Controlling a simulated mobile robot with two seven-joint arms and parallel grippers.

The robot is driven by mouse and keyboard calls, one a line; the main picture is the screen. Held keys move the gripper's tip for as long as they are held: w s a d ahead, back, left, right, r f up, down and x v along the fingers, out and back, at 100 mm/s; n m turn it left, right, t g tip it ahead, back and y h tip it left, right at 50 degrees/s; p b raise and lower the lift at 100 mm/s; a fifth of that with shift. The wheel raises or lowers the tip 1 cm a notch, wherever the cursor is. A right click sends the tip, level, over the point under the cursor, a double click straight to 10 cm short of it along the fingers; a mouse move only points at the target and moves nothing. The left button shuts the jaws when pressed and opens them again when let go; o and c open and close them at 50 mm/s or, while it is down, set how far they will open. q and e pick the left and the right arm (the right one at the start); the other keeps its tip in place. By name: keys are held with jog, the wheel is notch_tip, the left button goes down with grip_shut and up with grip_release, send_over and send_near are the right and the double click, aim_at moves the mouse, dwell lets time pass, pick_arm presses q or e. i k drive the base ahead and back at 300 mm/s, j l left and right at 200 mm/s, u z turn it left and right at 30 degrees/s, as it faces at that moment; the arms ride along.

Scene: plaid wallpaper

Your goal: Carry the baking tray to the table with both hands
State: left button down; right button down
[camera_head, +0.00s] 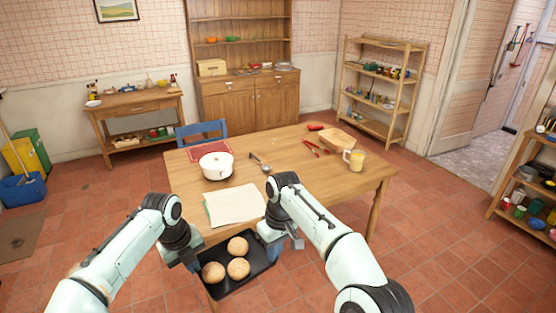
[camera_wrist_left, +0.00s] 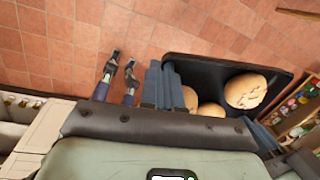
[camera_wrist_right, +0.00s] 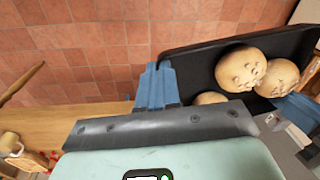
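The black baking tray (camera_head: 259,263) is in front of the near edge of the wooden table (camera_head: 310,185), over the floor. Round bread rolls (camera_head: 238,268) lie in it. My left gripper (camera_head: 190,260) is at the tray's left end, and my right gripper (camera_head: 271,237) is at its right end. In the left wrist view the blue fingers (camera_wrist_left: 162,86) are close together at the tray's rim (camera_wrist_left: 205,72). In the right wrist view the fingers (camera_wrist_right: 155,85) are also close together at the rim (camera_wrist_right: 186,75). The fingertips' contact is partly hidden.
A pale cloth or paper (camera_head: 235,206) lies at the table's near left edge. Behind it stand a white pot (camera_head: 216,166) and a ladle (camera_head: 260,162). A yellow mug (camera_head: 355,160) and wooden board (camera_head: 338,140) are at the right. A blue chair (camera_head: 202,130) is behind.

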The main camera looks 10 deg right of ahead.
aim_at(306, 183)
jog(key=i+l, duration=0.4)
jog(key=l, duration=0.15)
jog(key=i+l, duration=0.35)
jog(key=l, duration=0.15)
jog(key=i+l, duration=0.4)
jog(key=l, duration=0.15)
jog(key=i+l, duration=0.35)
jog(key=l, duration=0.2)
